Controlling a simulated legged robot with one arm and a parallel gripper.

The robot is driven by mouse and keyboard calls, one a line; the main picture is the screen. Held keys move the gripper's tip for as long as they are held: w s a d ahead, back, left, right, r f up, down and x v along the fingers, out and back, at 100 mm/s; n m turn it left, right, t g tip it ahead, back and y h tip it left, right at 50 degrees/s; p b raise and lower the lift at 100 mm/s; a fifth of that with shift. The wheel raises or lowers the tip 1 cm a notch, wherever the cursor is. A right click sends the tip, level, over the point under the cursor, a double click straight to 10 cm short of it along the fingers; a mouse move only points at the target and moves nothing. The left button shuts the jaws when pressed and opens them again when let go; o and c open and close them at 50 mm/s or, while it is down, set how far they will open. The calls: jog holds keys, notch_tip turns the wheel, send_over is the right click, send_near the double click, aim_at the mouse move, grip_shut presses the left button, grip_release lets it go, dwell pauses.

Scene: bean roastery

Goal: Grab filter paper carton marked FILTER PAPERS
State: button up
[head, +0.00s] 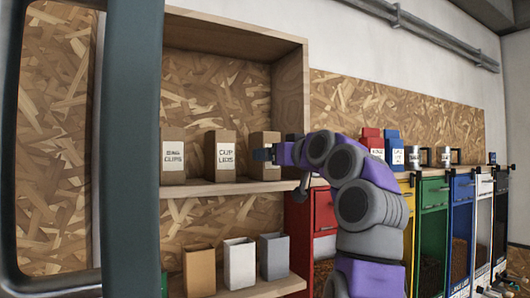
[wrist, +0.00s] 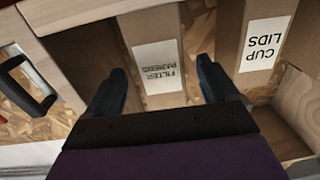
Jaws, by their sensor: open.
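The brown filter paper carton (wrist: 152,28) bears a white label reading FILTER PAPERS, upside down in the wrist view. It stands upright on the wooden shelf, and in the head view the carton (head: 263,171) is the rightmost of the row, its label hidden by my gripper (head: 262,154). My gripper (wrist: 161,76) is open. In the wrist view its two dark fingers appear on either side of the labelled face, with gaps to both sides. I cannot tell how far the fingertips reach along the carton.
The CUP LIDS carton (head: 220,155) stands left of it, and another cup carton (head: 172,154) farther left. The cabinet side wall (head: 291,92) is close on the right. Below, several open bins stand on a lower shelf (head: 262,289). A dark frame (head: 130,150) crosses the left foreground.

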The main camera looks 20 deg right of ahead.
jog(key=shift+w+a, duration=0.15)
jog(key=shift+w, duration=0.4)
jog(key=shift+w+r+p, duration=0.25)
jog(key=shift+w+p, duration=0.15)
jog(key=shift+p, duration=0.15)
jog(key=w+p, duration=0.2)
jog(key=w, duration=0.2)
jog(key=shift+w+p, duration=0.3)
jog(key=shift+s, duration=0.15)
jog(key=shift+c, duration=0.9)
jog(key=shift+r, duration=0.1)
jog(key=c, duration=0.9)
